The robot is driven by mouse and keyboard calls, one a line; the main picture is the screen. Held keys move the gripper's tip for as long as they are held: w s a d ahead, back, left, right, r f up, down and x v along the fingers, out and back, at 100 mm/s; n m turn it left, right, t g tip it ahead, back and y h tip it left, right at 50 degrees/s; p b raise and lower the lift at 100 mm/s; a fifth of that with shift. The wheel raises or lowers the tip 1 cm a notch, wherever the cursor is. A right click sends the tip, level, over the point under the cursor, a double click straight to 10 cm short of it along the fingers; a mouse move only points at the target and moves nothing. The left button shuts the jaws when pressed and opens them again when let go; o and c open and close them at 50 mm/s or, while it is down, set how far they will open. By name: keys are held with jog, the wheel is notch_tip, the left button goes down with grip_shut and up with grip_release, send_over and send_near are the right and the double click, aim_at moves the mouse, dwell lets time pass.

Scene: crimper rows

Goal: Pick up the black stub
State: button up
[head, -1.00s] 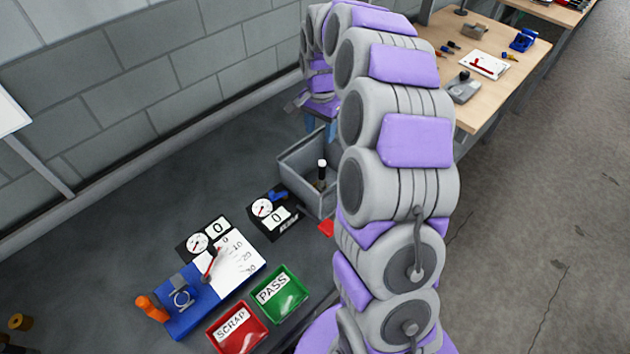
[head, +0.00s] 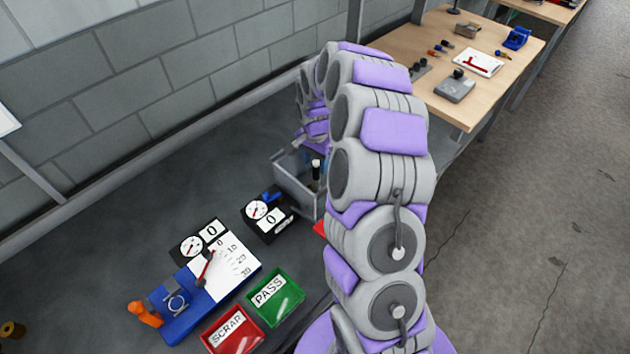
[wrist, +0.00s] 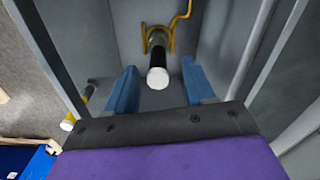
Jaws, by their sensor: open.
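The black stub (head: 316,173) has a white end and stands in the grey bin (head: 284,181) in the head view. In the wrist view the stub (wrist: 157,55) points its white end at the camera, with a yellow hook-like piece (wrist: 181,20) at its far end. My gripper (wrist: 158,68) is open, with one blue finger on each side of the stub's near part. Gaps show between the stub and both fingers. In the head view my arm hides most of the gripper and part of the bin.
The bin's walls stand close around my gripper. A second white-ended piece with yellow (wrist: 78,110) lies to the left in the wrist view. A black gauge box (head: 267,215), a blue fixture (head: 180,305), a green PASS tray (head: 295,298) and a red SCRAP tray (head: 232,345) are nearby.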

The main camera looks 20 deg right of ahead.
aim_at(316, 171)
jog(key=f, duration=0.4)
jog(key=shift+d+f, duration=0.25)
jog(key=shift+a, duration=0.15)
jog(key=shift+s+a, duration=0.1)
jog(key=shift+a, duration=0.05)
jog(key=shift+c, duration=1.1)
grip_shut()
